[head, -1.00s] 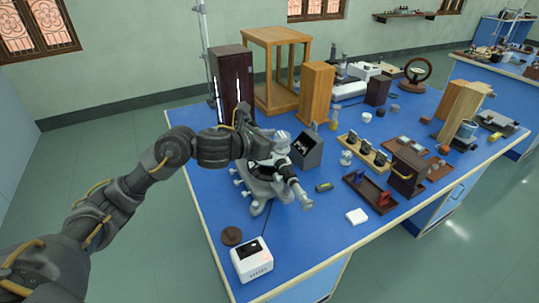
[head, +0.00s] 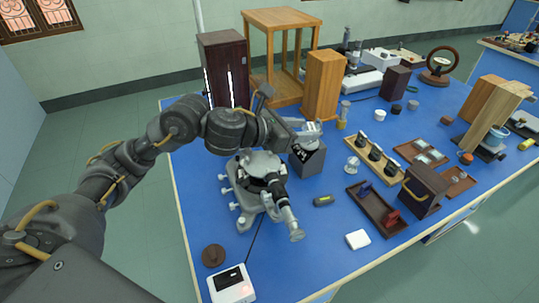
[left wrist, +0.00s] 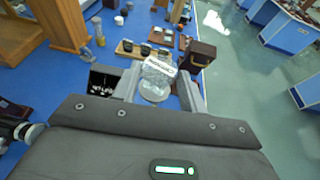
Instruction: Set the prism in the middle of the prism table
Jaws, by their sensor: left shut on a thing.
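My left gripper (head: 312,130) is shut on the prism (left wrist: 158,72), a clear glass block with a pale label, between its fingers in the left wrist view. In the head view the prism is hard to tell apart from the pale fingers. The gripper is in the air near the dark sloped box, right of the spectrometer (head: 262,192). The prism table (head: 262,161) is the pale round top at the spectrometer's middle, partly hidden by dark parts and my arm. The spectrometer's edge shows at the left of the left wrist view (left wrist: 14,130). My right gripper is out of view.
The dark sloped box (head: 308,158) stands just right of the spectrometer. A small round pale stand (head: 352,165), a tray with red and blue pieces (head: 376,208) and a white lamp box (head: 231,284) stand nearby.

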